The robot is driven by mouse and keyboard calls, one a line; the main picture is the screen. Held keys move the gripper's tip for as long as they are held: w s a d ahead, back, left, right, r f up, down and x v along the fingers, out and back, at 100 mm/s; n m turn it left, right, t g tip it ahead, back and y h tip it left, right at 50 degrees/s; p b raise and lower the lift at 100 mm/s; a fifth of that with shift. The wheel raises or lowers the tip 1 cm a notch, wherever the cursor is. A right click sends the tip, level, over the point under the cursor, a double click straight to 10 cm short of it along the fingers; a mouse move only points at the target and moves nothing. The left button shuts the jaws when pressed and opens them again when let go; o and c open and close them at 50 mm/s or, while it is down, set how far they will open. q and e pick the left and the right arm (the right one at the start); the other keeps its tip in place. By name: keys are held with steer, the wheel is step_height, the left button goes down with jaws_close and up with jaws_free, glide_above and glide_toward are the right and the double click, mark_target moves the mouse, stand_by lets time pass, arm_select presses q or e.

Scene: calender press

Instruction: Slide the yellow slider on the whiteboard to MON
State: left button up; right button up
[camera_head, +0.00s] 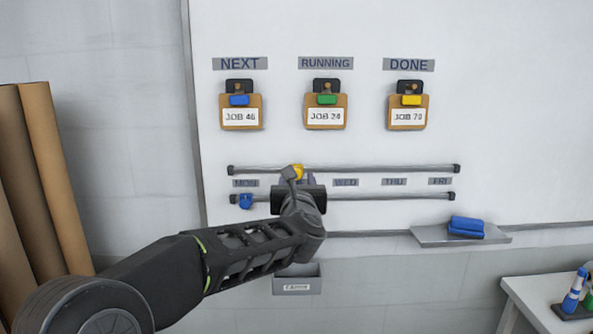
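The yellow slider (298,170) sits on the upper rail (390,168) of the whiteboard, above the hidden label between MON and WED. The MON label (245,183) is to its left, below the rail's left end. My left gripper (298,177) reaches up from the left and is at the yellow slider, with a finger overlapping the slider's left side. The gripper body hides part of the slider and the other finger, so its grip is unclear. My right gripper is not in view.
A blue slider (245,201) is on the lower rail (390,197) under MON. Three job tags hang above. A tray (430,236) with a blue eraser (467,226) is at right. A small bin (297,286) hangs below my arm. Brown rolls (50,170) stand at left.

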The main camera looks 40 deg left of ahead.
arm_select(q)
steer(key=shift+p+x, duration=0.8)
steer(key=shift+x, duration=1.6)
steer(key=shift+c, duration=0.4)
jaws_close()
